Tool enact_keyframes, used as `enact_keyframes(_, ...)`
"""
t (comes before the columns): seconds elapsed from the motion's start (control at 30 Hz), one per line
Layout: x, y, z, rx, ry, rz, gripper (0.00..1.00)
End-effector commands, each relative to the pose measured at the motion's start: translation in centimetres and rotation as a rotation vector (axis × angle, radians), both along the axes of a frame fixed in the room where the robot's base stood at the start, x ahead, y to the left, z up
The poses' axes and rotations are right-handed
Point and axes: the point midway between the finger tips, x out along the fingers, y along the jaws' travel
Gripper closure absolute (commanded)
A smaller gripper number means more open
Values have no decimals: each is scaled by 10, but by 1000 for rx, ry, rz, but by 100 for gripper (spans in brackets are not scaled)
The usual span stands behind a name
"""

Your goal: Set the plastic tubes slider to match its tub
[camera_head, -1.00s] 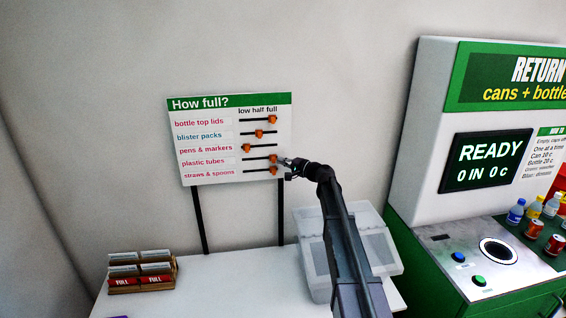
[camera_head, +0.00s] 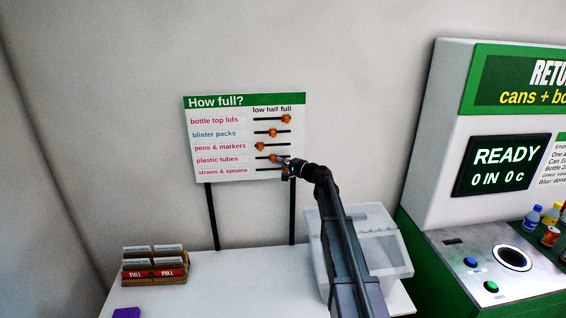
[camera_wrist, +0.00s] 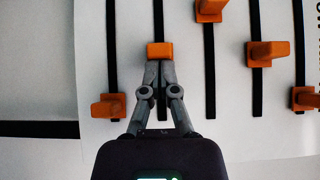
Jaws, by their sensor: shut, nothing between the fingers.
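The plastic tubes slider (camera_head: 273,158) is an orange knob on a black track on the "How full?" board (camera_head: 225,181). It stands at the middle, under "half", in line with the blister packs knob. In the wrist view the same slider (camera_wrist: 160,50) sits straight ahead of my gripper (camera_wrist: 160,65). My fingertips are together, with nothing between them, right at the knob's "full"-side edge; they look in contact with it. In the head view my gripper (camera_head: 286,162) is just right of the knob. No tub labelled plastic tubes can be made out.
Other knobs are close by: straws and spoons (camera_wrist: 110,106), pens and markers (camera_wrist: 210,10), blister packs (camera_wrist: 268,52). Translucent bins (camera_head: 382,248) stand below the board, partly behind my arm. A card rack (camera_head: 155,265) stands left; the return machine (camera_head: 480,215) stands right.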

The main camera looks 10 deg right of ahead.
Motion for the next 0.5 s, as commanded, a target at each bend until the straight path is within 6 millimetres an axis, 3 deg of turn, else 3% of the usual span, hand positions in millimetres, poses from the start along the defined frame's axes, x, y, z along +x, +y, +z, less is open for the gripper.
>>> enact_keyframes(0.5,-1,-25,0,0,0,-5,100)
